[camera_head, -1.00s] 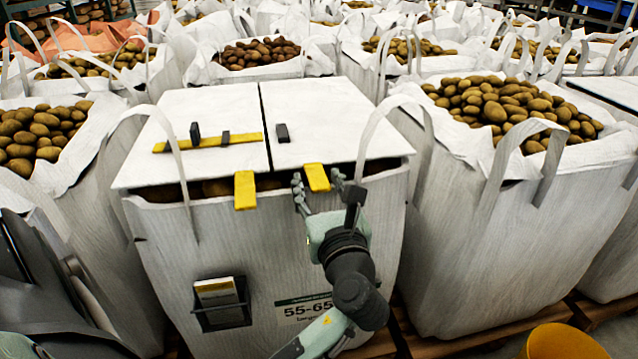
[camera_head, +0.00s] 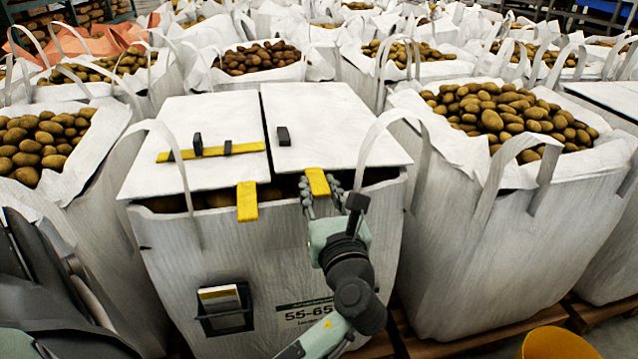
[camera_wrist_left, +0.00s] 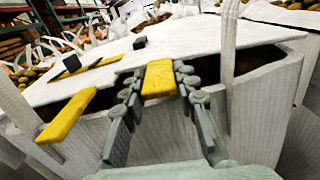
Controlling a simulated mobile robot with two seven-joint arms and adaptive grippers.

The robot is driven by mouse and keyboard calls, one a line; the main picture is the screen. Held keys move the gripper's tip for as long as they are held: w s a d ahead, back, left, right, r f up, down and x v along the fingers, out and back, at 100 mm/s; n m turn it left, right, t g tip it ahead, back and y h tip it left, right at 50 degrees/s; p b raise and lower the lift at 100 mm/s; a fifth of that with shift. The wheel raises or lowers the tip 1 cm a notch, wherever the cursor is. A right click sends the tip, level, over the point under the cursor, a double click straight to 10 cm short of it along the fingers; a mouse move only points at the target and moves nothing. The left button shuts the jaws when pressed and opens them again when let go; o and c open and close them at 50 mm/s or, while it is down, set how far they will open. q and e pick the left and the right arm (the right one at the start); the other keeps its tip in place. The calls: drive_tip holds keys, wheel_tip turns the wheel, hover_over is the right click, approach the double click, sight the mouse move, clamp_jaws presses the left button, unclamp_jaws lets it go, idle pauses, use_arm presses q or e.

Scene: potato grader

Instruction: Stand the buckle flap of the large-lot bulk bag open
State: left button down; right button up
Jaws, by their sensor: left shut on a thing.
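The large-lot bulk bag (camera_head: 265,262) is white, with a "55-65" label (camera_head: 307,311) on its front. Its top is covered by two white flaps lying about flat, a left flap (camera_head: 205,123) and a right flap (camera_head: 345,125). A yellow strap (camera_head: 240,149) with two black pieces (camera_head: 197,144) lies across the left flap. A black block (camera_head: 283,136) sits on the right flap. Each flap has a yellow tab at its front edge, left (camera_head: 247,202) and right (camera_head: 317,182). My left gripper (camera_head: 320,188) is shut on the right yellow tab, its fingers on either side (camera_wrist_left: 158,82). My right gripper is not in view.
White lifting loops (camera_head: 398,125) rise at the bag's corners. An open bag of potatoes (camera_head: 490,200) stands close on the right, another (camera_head: 60,190) on the left. A yellow round object (camera_head: 560,345) is at the bottom right. Potatoes show under the front edge of the flaps.

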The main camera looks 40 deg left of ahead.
use_arm(q)
wheel_tip(320, 180, up, 2)
drive_tip(key=shift+w+d+r+m+p, duration=0.15)
drive_tip(key=shift+m+p, duration=0.35)
drive_tip(key=shift+p, duration=0.7)
wheel_tip(320, 180, up, 7)
drive_tip(key=w+d+m, duration=0.1)
drive_tip(key=m, duration=0.1)
drive_tip(key=shift+w+d+m, duration=0.25)
drive_tip(key=shift+w+m, duration=0.05)
drive_tip(key=shift+w, duration=0.1)
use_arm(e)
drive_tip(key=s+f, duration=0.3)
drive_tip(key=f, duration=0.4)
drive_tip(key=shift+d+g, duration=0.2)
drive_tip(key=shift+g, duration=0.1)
use_arm(q)
drive_tip(key=c, duration=1.2)
unclamp_jaws()
drive_tip(key=shift+f, duration=0.25)
drive_tip(key=shift+o, duration=0.2)
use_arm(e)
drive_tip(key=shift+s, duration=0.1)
use_arm(q)
drive_tip(key=v, duration=0.8)
drive_tip(key=shift+s+f, duration=0.1)
